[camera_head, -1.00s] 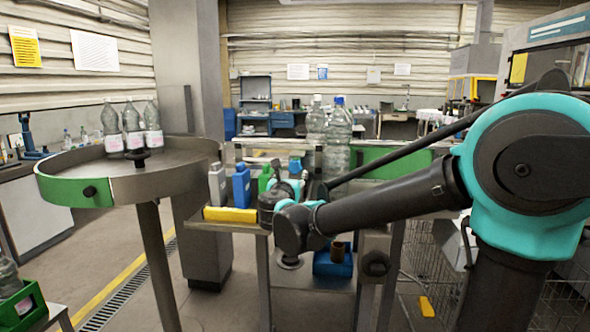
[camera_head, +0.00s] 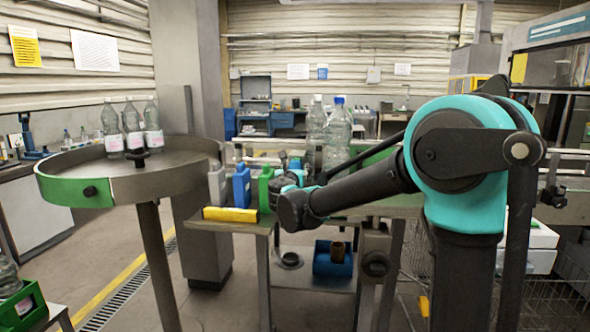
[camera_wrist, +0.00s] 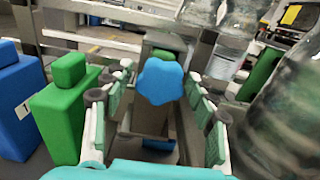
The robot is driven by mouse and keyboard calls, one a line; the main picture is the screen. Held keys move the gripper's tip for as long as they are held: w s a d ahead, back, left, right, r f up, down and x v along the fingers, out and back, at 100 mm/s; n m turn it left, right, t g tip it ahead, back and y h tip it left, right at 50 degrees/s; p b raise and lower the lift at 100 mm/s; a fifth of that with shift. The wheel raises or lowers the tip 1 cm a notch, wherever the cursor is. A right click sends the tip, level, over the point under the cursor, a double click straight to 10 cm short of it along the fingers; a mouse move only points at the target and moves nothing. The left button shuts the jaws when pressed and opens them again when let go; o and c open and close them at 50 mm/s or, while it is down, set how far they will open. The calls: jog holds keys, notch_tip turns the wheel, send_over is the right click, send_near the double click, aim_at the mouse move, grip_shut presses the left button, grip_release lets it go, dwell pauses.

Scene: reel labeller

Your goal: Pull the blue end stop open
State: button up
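The blue end stop shows as a lobed blue knob (camera_wrist: 161,81) on a grey post in the wrist view. My gripper (camera_wrist: 160,95) is open, its two green-padded fingers on either side of the knob with gaps on both sides. I cannot tell how deep the knob sits between the fingers. In the head view my gripper (camera_head: 291,177) is at the near end of the conveyor, just right of the green container (camera_head: 265,187). My wrist and forearm largely hide the knob there.
A blue container (camera_head: 241,187) and a grey one (camera_head: 217,184) stand left of the green one, behind a yellow bar (camera_head: 231,214). Large clear bottles (camera_head: 337,135) stand close behind and right of my gripper. A round table (camera_head: 182,178) with bottles is at the left.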

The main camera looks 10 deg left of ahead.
grip_shut()
jog(key=s, duration=1)
jog(key=shift+a, duration=0.2)
jog(key=shift+s, duration=0.1)
jog(key=shift+o, duration=1.1)
grip_release()
jog(key=shift+s, duration=0.1)
jog(key=s, duration=1.1)
jog(key=shift+s+a, duration=0.15)
jog(key=shift+s, duration=0.25)
